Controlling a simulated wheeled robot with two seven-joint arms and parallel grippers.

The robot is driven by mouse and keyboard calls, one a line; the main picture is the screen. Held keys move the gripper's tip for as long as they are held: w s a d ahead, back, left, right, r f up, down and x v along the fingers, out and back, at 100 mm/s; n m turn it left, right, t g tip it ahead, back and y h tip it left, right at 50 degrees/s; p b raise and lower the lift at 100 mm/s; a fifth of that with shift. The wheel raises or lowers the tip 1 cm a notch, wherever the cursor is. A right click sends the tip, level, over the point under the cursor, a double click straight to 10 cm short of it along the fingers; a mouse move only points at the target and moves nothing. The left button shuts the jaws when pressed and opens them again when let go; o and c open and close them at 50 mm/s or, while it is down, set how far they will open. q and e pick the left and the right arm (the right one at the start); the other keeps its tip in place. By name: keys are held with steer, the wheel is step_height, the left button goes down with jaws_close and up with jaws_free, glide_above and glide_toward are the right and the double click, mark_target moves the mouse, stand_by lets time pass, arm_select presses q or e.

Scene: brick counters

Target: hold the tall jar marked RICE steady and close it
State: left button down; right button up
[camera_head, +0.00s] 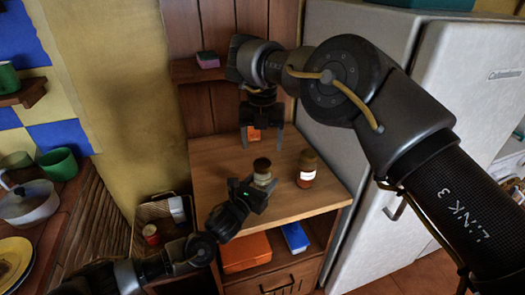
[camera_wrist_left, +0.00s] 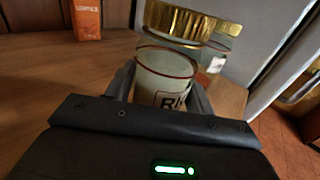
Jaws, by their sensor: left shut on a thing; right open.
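I cannot tell whether the lid is fully seated. My left gripper (camera_head: 258,194) is shut around the jar's body from the front left. My right gripper (camera_head: 262,143) is open and empty, pointing down behind and above the jar, apart from the lid.
A brown jar with a white label (camera_head: 306,168) stands right of the RICE jar. An orange box (camera_head: 254,133) is at the table's back; it also shows in the left wrist view (camera_wrist_left: 87,20). The fridge (camera_head: 375,170) borders the right side. The tabletop's left part is clear.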

steer(key=shift+r, duration=0.45)
arm_select(q)
steer(key=shift+c, duration=2.3)
jaws_free()
steer(key=b+v, duration=0.1)
steer(key=v, duration=0.8)
steer(key=shift+s+a+f, duration=0.1)
steer(key=shift+s+a, duration=0.1)
steer(key=shift+s, duration=0.1)
arm_select(e)
steer(key=shift+f, duration=0.75)
arm_select(q)
steer(key=shift+s+a, duration=0.25)
steer(key=shift+s, duration=0.2)
